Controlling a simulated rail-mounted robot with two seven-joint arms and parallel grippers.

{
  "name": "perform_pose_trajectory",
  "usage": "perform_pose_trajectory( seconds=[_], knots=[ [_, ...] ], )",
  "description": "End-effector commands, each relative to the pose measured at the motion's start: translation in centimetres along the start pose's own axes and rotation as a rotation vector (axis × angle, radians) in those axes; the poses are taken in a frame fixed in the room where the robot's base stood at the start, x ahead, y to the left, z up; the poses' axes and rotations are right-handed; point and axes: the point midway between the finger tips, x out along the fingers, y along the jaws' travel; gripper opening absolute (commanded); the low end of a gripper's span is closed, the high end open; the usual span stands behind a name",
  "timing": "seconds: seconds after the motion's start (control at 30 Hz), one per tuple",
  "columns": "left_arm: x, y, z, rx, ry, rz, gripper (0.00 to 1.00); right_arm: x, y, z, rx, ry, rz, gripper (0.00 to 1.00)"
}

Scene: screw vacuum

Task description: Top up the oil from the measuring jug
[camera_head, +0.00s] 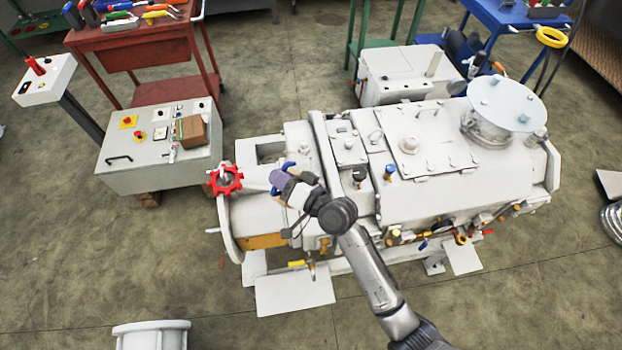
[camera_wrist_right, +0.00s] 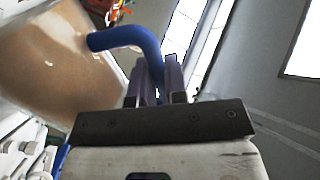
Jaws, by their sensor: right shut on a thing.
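My right gripper (camera_head: 281,181) is over the left end of the pale machine (camera_head: 430,155). It is shut on a blue curved handle (camera_head: 289,166), which also shows between the fingers in the right wrist view (camera_wrist_right: 130,37). The handle appears to belong to the pale measuring jug (camera_head: 256,178), which seems tilted to the left beside the red handwheel (camera_head: 225,179). A broad brownish surface beside the handle in the right wrist view (camera_wrist_right: 60,60) seems to be the jug's wall. The jug's mouth and any oil flow cannot be made out. My left gripper is out of view.
A grey control box (camera_head: 160,150) with a small brown box (camera_head: 192,131) stands left of the machine. A red tool cart (camera_head: 135,45) is behind it. Pipes and valves line the machine's front side. The floor in front is mostly clear.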

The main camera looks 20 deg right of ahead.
Motion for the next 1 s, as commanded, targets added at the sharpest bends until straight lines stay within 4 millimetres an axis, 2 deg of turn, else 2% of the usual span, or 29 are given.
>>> perform_pose_trajectory(
  seconds=[1.0],
  knots=[
    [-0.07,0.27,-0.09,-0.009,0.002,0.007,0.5,0.01,0.02,-0.31,0.032,0.002,-0.002,0.0]
  ],
)
